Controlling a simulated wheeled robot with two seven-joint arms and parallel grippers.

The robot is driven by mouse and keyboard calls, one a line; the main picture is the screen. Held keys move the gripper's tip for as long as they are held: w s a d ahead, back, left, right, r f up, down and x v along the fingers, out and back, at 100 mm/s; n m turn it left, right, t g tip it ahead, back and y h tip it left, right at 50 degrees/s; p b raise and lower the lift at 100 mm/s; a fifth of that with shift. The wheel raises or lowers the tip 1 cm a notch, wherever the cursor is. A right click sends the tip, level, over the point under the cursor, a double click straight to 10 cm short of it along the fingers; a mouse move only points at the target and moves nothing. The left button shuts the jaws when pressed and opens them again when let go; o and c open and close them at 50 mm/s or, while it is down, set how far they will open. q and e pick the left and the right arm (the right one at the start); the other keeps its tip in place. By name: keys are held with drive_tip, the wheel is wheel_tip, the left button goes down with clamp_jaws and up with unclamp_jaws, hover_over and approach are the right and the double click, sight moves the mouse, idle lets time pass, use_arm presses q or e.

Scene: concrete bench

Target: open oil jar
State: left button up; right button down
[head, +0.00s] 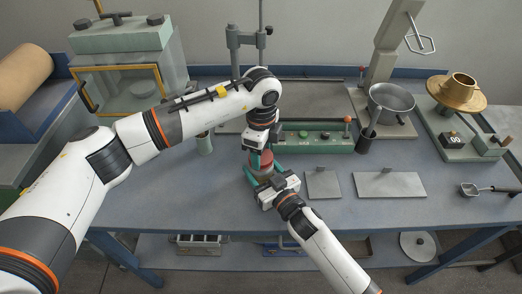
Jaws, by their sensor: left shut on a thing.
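The oil jar (264,164) is a small reddish jar near the front middle of the bench, mostly hidden by my two grippers. My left gripper (260,157) points down from above and is shut on the jar's top; its fingers hide the lid. My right gripper (264,172) comes in from the front, low over the bench. Its teal fingers lie on either side of the jar's body. Whether they touch the jar cannot be told.
Two flat grey plates (390,185) lie right of the jar. Behind it stands a green button box (315,136). A dark cup (365,142), a metal bowl (390,102) and a scale with a brass pan (457,92) stand to the right. The bench's left front is clear.

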use_arm(q)
drive_tip(key=shift+r, duration=1.05)
drive_tip(key=shift+r, duration=2)
use_arm(e)
drive_tip(key=shift+c, duration=1.5)
unclamp_jaws()
drive_tip(key=shift+s, duration=0.1)
